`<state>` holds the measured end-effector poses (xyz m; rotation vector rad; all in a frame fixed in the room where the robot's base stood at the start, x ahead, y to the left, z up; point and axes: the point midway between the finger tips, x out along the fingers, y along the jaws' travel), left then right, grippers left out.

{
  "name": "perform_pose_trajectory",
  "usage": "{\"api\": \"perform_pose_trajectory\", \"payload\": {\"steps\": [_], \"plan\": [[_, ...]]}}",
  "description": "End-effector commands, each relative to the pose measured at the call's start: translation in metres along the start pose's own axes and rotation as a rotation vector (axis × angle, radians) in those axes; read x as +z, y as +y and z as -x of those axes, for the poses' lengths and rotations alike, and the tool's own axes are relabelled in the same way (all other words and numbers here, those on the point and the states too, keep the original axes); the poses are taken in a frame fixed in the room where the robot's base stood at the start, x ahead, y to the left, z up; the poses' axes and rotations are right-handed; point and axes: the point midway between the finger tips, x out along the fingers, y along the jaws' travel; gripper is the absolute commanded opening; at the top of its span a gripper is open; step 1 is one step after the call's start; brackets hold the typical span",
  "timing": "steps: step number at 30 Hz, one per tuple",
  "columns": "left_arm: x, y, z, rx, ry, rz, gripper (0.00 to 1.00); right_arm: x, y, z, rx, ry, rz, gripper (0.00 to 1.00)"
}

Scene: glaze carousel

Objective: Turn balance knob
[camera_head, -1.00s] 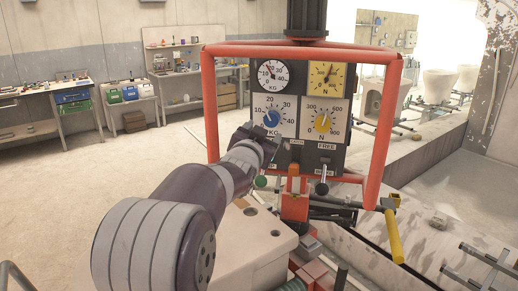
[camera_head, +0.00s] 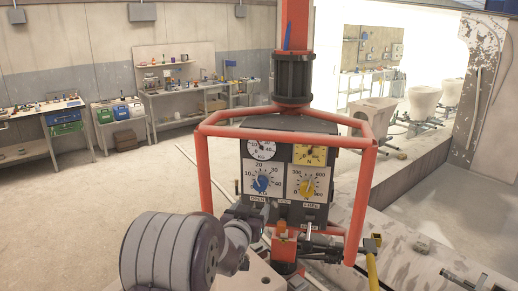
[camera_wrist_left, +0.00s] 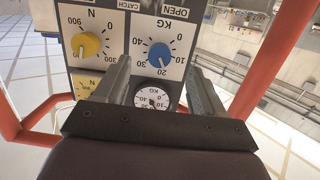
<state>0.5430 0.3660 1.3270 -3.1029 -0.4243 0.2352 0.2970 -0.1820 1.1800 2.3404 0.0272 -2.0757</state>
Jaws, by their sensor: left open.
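The control panel (camera_head: 283,178) carries a blue knob (camera_head: 261,184) on the KG scale at left and a yellow knob (camera_head: 306,188) on the N scale at right. No label names either one as the balance knob. My left gripper (camera_head: 247,213) is below the blue knob at the panel's lower left; its fingertips are hard to make out there. In the left wrist view the panel is upside down. The open left gripper (camera_wrist_left: 160,65) has the blue knob (camera_wrist_left: 160,55) between its fingers in the picture; contact cannot be told. The yellow knob (camera_wrist_left: 88,44) is left of the fingers. My right gripper is not seen.
A red tube frame (camera_head: 203,175) surrounds the panel, with side bars near my left arm. Levers and a yellow handle (camera_head: 372,270) stand below. Benches (camera_head: 60,120) are far back left, across open floor.

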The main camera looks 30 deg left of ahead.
Motion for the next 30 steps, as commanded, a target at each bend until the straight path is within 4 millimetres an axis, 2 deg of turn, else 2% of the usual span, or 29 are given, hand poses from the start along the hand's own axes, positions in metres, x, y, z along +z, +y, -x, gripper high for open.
{"api": "perform_pose_trajectory", "payload": {"steps": [1,2,3,7,11,15,19,24,30], "plan": [[-0.004,-0.001,0.004,-0.006,0.019,0.071,0.7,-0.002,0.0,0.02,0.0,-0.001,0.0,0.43],[0.006,-0.001,0.004,-0.008,0.048,0.112,0.7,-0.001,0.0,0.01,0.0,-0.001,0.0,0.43],[0.004,-0.002,0.004,-0.011,0.09,0.153,0.7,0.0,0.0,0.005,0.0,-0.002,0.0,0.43],[-0.012,-0.003,-0.003,-0.004,0.15,0.21,0.7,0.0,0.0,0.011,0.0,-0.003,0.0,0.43],[-0.02,-0.004,-0.03,-0.005,0.148,0.209,0.7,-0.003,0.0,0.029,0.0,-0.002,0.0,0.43],[-0.026,-0.004,-0.069,-0.005,0.147,0.208,0.7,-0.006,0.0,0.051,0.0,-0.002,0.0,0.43],[-0.028,-0.004,-0.095,-0.004,0.148,0.207,0.7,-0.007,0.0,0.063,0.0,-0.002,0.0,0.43],[-0.028,-0.005,-0.115,-0.004,0.149,0.206,0.7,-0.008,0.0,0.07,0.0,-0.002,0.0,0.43],[-0.027,-0.005,-0.12,-0.004,0.15,0.206,0.7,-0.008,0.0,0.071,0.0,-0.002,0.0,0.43]]}}
